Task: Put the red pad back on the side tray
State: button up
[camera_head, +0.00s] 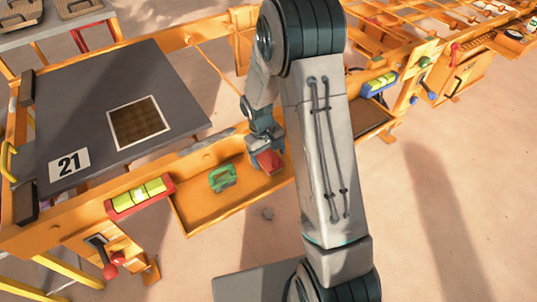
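The red pad (269,163) is directly under my gripper (264,150), at the right part of the orange side tray (203,215). The fingertips are at the top of the pad and partly hide it. I cannot tell whether they are closed on it, or whether the pad rests on the tray floor or hangs just above it. A green pad (222,179) with a handle sits in the tray to the left of the red pad.
A grey press table (105,90) marked 21, with a dark brown square (139,123), stands behind the tray. A red-framed yellow level (140,196) and a red-knobbed lever (107,262) are at the left. My arm covers the tray's right side.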

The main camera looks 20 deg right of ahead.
aim_at(263, 158)
notch_tip(263, 158, up, 12)
jog(key=a+p, duration=0.2)
jog(key=s+d+r+m+t, duration=0.1)
jog(key=s+r, duration=0.4)
jog(key=s, duration=0.5)
jog(key=s+d+r+m+t+y, duration=0.1)
jog(key=s+r+m, duration=0.1)
jog(key=s+r, duration=0.4)
jog(key=s, duration=0.4)
jog(key=shift+d+r+m+t+y, duration=0.15)
jog(key=shift+r+m+t+y, duration=0.15)
jog(key=shift+m, duration=0.1)
notch_tip(263, 158, up, 15)
jog(key=t+p, duration=0.1)
jog(key=p, duration=1.3)
jog(key=shift+r, duration=0.2)
